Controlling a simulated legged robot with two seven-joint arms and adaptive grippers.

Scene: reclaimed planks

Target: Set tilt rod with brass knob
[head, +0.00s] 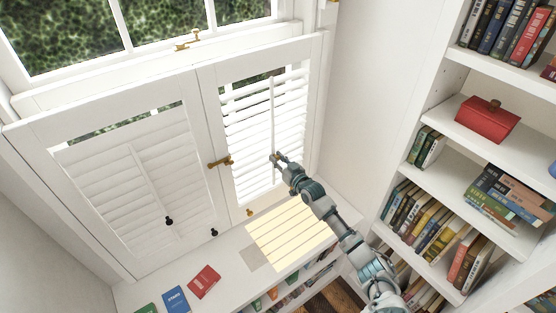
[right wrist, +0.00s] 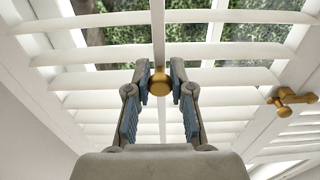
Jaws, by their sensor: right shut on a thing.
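The right shutter panel has white slats (head: 240,130) standing open, with bright light between them. Its white tilt rod (head: 272,110) runs down the middle; it also shows in the right wrist view (right wrist: 158,30). The brass knob (right wrist: 159,84) is at the rod's lower end, between the blue-padded fingertips of my right gripper (right wrist: 160,82), which is shut on it. In the head view my right gripper (head: 278,158) is small at the rod's lower end, and the knob is hard to make out there. My left gripper is not in view.
The left shutter panel (head: 120,185) has nearly closed slats and a tilt rod with a black knob (head: 168,221). A brass latch (head: 220,162) sits between the panels. Books lie on the sill below. A bookcase with a red box (head: 487,120) stands at right.

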